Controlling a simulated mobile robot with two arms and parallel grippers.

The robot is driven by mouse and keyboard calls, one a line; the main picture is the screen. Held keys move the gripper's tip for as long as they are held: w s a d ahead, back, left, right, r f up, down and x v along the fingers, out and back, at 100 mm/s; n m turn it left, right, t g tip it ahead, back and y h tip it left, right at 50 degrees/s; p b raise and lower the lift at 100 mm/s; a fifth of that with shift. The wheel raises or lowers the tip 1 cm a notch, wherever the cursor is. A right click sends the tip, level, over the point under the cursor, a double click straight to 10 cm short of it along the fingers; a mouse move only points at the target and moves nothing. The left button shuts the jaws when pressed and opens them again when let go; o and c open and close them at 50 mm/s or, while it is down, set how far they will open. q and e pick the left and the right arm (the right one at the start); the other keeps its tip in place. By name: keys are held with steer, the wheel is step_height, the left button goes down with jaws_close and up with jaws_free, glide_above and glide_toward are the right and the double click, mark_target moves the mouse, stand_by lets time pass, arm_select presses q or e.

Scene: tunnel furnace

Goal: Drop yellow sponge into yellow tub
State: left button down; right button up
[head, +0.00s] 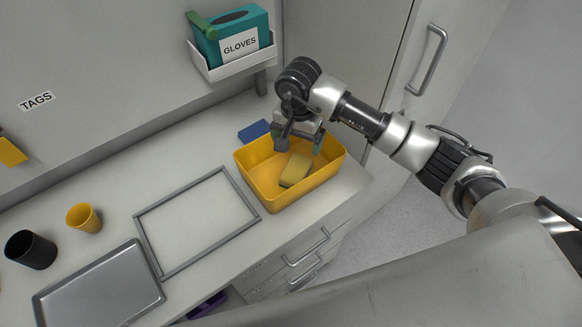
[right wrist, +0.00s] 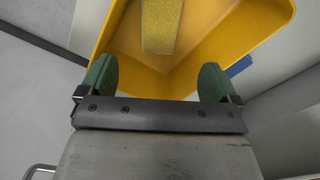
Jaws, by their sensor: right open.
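The yellow sponge (head: 296,170) lies inside the yellow tub (head: 266,192), on its floor and leaning toward the near wall. My right gripper (head: 301,143) is over the tub, above the sponge and apart from it. In the right wrist view its two green fingertips (right wrist: 158,82) are spread wide with nothing between them. That view also shows the sponge (right wrist: 160,25) ahead of the fingers, within the tub (right wrist: 225,40). My left gripper is not in view.
A blue sponge (head: 254,131) lies behind the tub. A grey frame (head: 166,268), a metal tray (head: 98,290), a black cup (head: 31,250) and a yellow cup (head: 84,218) are to the left. A glove box (head: 235,38) hangs on the back wall.

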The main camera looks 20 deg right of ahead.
step_height(320, 180, up, 7)
steer(key=b, duration=0.1)
steer(key=shift+r+b, duration=0.15)
steer(key=shift+b, duration=0.2)
